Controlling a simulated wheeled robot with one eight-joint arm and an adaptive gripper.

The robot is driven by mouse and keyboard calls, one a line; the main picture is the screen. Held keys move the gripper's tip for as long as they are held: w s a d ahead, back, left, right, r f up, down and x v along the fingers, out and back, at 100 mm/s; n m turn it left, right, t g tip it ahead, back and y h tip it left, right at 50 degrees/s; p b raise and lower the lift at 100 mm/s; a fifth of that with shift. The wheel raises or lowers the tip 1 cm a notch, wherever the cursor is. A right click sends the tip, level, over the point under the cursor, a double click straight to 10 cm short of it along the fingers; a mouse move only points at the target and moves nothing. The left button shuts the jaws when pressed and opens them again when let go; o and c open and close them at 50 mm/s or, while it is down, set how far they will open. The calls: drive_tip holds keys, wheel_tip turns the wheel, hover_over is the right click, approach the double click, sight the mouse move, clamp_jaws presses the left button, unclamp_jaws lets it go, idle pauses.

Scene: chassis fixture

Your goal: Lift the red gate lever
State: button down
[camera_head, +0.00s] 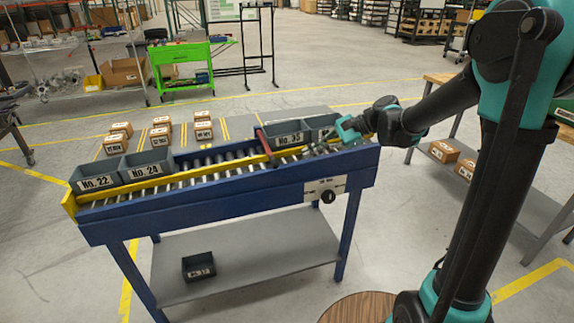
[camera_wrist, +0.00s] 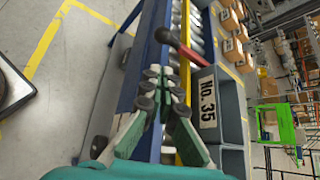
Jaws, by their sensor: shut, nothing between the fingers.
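The red gate lever (camera_head: 264,145) stands across the roller conveyor (camera_head: 205,200), just left of the grey bin No. 35 (camera_head: 289,139). In the wrist view the lever (camera_wrist: 188,52) is a red bar with a dark rounded end, beside bin No. 35 (camera_wrist: 207,102). My gripper (camera_head: 312,150) is over the right part of the conveyor, to the right of the lever and apart from it. In the wrist view my gripper's fingers (camera_wrist: 163,76) are together and empty, with the lever beyond their tips.
Bins No. 22 (camera_head: 94,179) and No. 24 (camera_head: 147,167) sit at the conveyor's left end. A small dark bin (camera_head: 198,267) lies on the lower shelf. Several cardboard boxes (camera_head: 161,134) are behind the conveyor.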

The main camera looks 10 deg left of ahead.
drive_tip(key=x, duration=1)
idle(0.4)
